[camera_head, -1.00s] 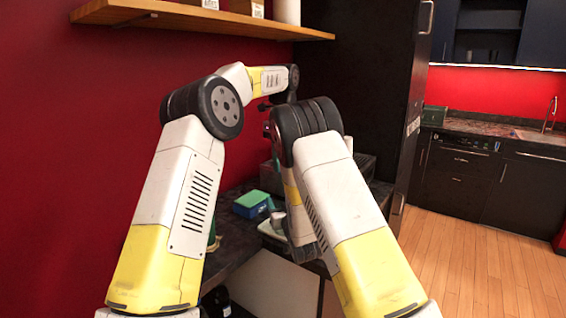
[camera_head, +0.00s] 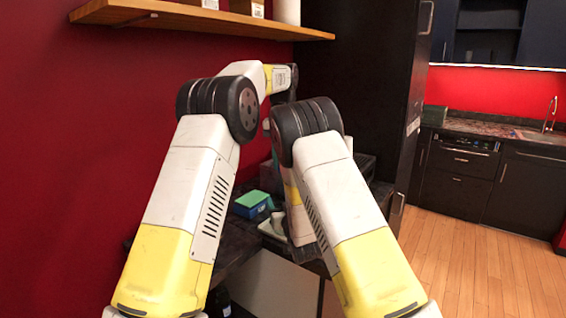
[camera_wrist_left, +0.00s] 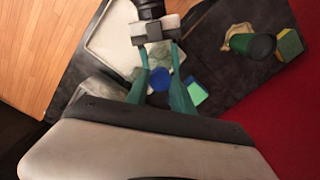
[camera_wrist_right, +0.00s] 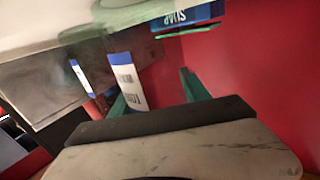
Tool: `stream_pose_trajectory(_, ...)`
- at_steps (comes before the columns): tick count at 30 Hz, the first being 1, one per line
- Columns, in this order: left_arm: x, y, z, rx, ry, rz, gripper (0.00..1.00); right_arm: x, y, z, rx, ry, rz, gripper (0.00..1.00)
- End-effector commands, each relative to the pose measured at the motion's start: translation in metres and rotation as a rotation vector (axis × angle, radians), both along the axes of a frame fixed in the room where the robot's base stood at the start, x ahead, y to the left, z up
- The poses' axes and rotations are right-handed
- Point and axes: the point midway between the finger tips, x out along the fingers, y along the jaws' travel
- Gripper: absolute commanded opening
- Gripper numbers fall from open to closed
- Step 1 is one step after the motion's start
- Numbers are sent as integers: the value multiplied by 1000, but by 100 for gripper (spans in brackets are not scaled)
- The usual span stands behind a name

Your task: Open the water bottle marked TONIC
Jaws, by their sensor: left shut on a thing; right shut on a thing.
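The bottle marked TONIC shows in the right wrist view as a white label with blue print (camera_wrist_right: 125,80), between the green fingers of my right gripper (camera_wrist_right: 158,92). Its body is clear and hard to make out. In the left wrist view a round blue cap (camera_wrist_left: 158,74) sits between the green fingers of my left gripper (camera_wrist_left: 160,60), seen from above. Both grippers are shut on their things, the left at the cap and the right at the bottle. In the head view my arms hide the bottle and both fingertips.
A blue and green box (camera_head: 252,203) stands on the dark counter beside a pale tray (camera_head: 272,230). A second blue and white label (camera_wrist_right: 82,77) and a blue SOAP item (camera_wrist_right: 187,16) show nearby. A dark green object (camera_wrist_left: 254,45) lies beside a sponge (camera_wrist_left: 289,44). A red wall stands close.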

Motion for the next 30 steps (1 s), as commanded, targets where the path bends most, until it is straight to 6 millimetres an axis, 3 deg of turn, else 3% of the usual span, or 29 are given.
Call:
stream_pose_trajectory(3,0,-1,0,1,-2,267,0,-1,0,-2,-1,5,1,0)
stream_pose_trajectory(9,0,-1,1,0,-2,611,0,-1,0,-2,-1,5,1,0)
stream_pose_trajectory(13,0,0,1,-1,-2,698,0,-1,0,-2,-1,5,1,0)
stream_pose_trajectory(21,0,0,0,0,-1,708,0,-1,0,-2,-1,5,1,0)
stream_pose_trajectory(22,0,0,0,0,-1,707,30,-1,0,-2,-1,5,1,0)
stream_pose_trajectory(25,0,0,0,0,-1,707,50,-1,0,-2,-1,5,1,0)
stream_pose_trajectory(30,0,0,0,0,-1,706,50,-1,0,-2,-1,5,1,0)
